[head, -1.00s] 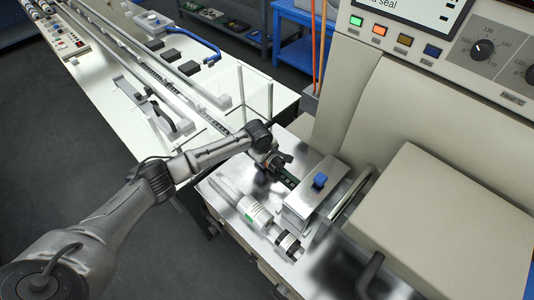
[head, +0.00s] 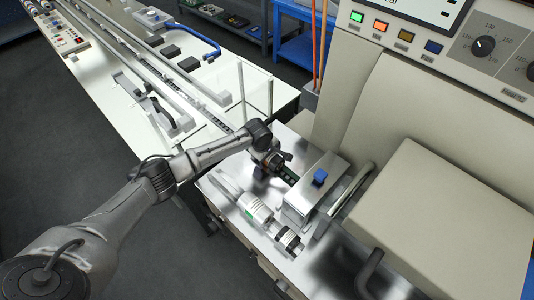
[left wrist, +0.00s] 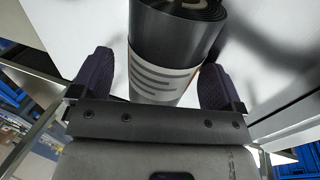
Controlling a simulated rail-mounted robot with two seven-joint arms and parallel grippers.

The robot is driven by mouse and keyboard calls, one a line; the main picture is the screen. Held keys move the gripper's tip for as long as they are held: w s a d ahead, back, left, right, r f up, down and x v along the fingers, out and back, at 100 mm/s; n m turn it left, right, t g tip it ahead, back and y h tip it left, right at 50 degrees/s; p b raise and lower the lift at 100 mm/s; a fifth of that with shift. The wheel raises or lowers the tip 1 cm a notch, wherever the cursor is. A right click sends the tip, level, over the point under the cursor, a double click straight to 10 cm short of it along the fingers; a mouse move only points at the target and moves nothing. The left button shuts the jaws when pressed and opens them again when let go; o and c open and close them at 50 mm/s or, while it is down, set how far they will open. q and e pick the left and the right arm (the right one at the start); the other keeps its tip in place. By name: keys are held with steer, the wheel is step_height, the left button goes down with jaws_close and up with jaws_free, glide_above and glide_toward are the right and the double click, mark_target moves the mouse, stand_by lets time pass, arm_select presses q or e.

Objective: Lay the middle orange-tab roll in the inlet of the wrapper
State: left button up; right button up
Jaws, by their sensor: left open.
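My left gripper (head: 274,168) is low over the metal deck in front of the wrapper in the head view. In the left wrist view its two dark fingers (left wrist: 160,88) are open, one on each side of a dark roll (left wrist: 178,35). This roll has a white label with grey bars and an orange edge. I cannot tell whether the fingers touch it. In the head view the arm and hand hide most of this spot; a dark strip with green marks (head: 288,177) shows just beyond the hand. My right gripper is not in view.
A white roller with a green mark (head: 257,208) and a black-and-white roller (head: 288,240) lie along the deck, beside a metal box with a blue knob (head: 319,178). The beige wrapper housing (head: 450,190) rises at right.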

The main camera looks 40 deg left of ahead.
arm_select(q)
steer(key=p+v, duration=0.3)
steer(key=v, duration=1)
steer(key=shift+r, duration=0.4)
